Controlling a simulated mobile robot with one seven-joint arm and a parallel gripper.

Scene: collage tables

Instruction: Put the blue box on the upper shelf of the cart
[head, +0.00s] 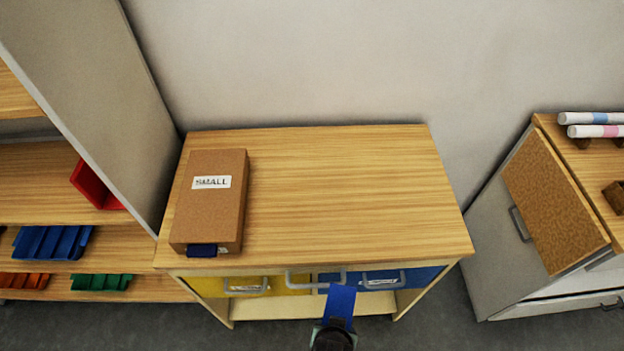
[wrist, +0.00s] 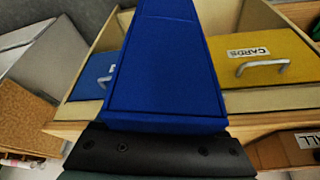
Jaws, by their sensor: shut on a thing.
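The blue box (head: 341,302) is in my gripper (head: 333,333), at the front of the wooden cabinet, low in the head view. In the wrist view the blue box (wrist: 168,70) is long and flat-sided and fills the middle. The black gripper part (wrist: 155,152) lies against its near end. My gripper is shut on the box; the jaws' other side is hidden. I cannot make out which furniture is the cart.
The wooden cabinet top (head: 340,190) is mostly clear, with a brown SMALL box (head: 212,215) at left. Yellow (head: 210,286) and blue (head: 420,276) bins with handles sit below. Left are shelves with a red bin (head: 93,187); right is a grey cabinet (head: 495,240).

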